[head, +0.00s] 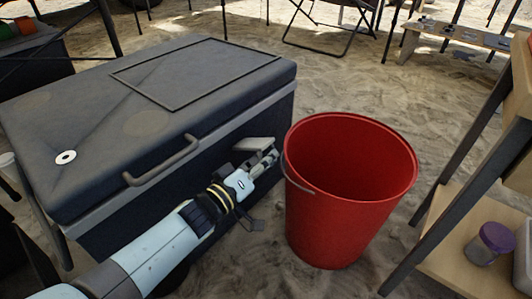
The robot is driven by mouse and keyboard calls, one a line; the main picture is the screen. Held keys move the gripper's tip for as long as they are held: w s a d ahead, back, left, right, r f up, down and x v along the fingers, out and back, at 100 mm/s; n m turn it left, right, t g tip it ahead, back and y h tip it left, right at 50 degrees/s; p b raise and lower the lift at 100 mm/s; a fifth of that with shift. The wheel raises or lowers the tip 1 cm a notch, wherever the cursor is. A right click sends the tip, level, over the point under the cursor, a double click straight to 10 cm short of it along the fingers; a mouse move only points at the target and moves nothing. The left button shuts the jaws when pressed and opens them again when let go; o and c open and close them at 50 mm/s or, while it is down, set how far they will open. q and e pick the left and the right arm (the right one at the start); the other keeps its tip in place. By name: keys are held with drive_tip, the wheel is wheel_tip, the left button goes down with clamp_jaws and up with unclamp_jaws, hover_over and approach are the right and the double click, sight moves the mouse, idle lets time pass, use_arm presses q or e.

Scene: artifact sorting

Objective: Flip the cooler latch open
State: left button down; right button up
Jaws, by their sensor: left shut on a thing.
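The large dark grey cooler (55,135) stands at the left with its lid closed. A bent grey handle (162,160) sticks out at the front edge of the lid. A small light grey latch piece (254,144) shows near the right end of the cooler's front, just under the lid. My left arm comes in from the lower left along the cooler's front. My left gripper (268,157) is at the latch and shut on it; the fingers hide part of the contact. My right gripper is out of view.
A red bucket (345,222) stands on the sand just right of my left gripper, with little room between. A wooden shelf (450,225) with a purple-lidded jar (490,243) is at the right. A folding chair (325,45) stands behind on open sand.

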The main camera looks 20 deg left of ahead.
use_arm(q)
drive_tip(key=shift+f, duration=0.85)
drive_tip(key=c, duration=1.4)
unclamp_jaws()
drive_tip(key=shift+y, duration=0.3)
drive_tip(key=v, duration=1.2)
drive_tip(key=shift+a, duration=0.1)
